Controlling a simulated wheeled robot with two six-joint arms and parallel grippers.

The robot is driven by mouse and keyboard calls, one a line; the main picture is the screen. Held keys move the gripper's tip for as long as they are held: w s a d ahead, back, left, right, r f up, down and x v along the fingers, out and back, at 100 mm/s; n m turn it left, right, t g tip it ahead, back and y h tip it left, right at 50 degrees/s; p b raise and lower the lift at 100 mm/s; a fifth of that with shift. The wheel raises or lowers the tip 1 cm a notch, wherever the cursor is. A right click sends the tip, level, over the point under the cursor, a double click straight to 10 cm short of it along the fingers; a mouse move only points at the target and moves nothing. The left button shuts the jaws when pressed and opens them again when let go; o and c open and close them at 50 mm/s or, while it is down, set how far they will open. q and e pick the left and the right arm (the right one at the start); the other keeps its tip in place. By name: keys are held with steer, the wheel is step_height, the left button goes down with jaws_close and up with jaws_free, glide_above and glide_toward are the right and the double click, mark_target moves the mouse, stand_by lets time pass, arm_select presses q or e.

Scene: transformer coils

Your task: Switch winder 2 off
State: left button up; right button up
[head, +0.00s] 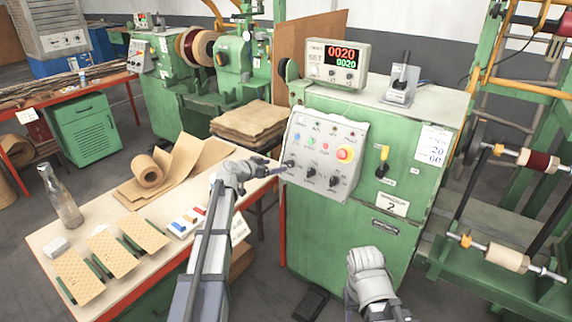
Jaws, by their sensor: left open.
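Winder 2 is the green cabinet (350,235) with a plate (391,206) reading 2. A lever switch (383,161) with yellow and black parts is on the front, right of the panel. The counter box (338,72) on top is lit, with 0020 in red and in green. My left gripper (282,168) is open at the panel's left edge; contact cannot be told. My right arm shows at bottom centre, without visible fingers.
A green spool rack (447,264) stands close on the right. Another green winder (165,87) stands behind.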

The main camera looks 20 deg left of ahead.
mark_target(287, 163)
arm_select(q)
steer(key=b+x, duration=0.3)
steer(key=x, duration=0.4)
steer(key=shift+w+f, duration=0.25)
steer(key=shift+w, duration=0.1)
steer(key=shift+d, duration=0.1)
steer(key=shift+c, duration=0.2)
jaws_close()
